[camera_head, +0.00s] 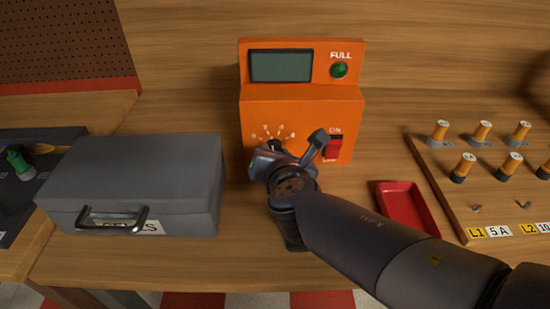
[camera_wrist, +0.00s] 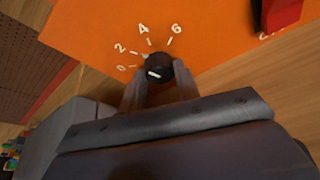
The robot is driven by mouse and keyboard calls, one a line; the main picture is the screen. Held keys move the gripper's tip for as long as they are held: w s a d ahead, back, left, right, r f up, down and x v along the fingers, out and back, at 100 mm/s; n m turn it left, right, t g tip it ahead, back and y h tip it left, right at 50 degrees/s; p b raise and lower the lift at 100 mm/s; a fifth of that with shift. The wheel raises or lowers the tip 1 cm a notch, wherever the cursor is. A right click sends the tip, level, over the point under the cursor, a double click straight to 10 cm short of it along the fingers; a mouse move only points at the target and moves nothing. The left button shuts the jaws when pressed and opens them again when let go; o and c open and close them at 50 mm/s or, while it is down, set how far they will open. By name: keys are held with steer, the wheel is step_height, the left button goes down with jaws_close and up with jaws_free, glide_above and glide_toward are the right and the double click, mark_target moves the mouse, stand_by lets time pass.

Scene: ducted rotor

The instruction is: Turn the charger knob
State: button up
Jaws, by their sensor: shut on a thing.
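The orange charger (camera_head: 301,105) stands on the wooden bench, with a dark screen, a green lamp marked FULL (camera_head: 339,70) and a red ON switch (camera_head: 333,148). Its black knob (camera_wrist: 158,68) shows in the wrist view, below a dial marked 0, 2, 4 and 6. The knob's white line lies at a slant, and I cannot tell which mark it reads. My gripper (camera_wrist: 160,90) is shut on the knob, one finger at each side. In the head view my gripper (camera_head: 272,152) is in front of the knob and mostly hides it.
A grey metal case (camera_head: 140,180) with a handle stands close to the left of my gripper. A red tray (camera_head: 407,208) lies to the right. A wooden board (camera_head: 445,200) with several orange-and-white fuses is further right. A dark tray (camera_head: 20,200) lies at far left.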

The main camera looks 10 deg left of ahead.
stand_by(0.4)
steer(key=o, duration=1)
steer(key=shift+c, duration=0.2)
steer(key=shift+p+v, duration=2)
steer(key=shift+v, duration=3.4)
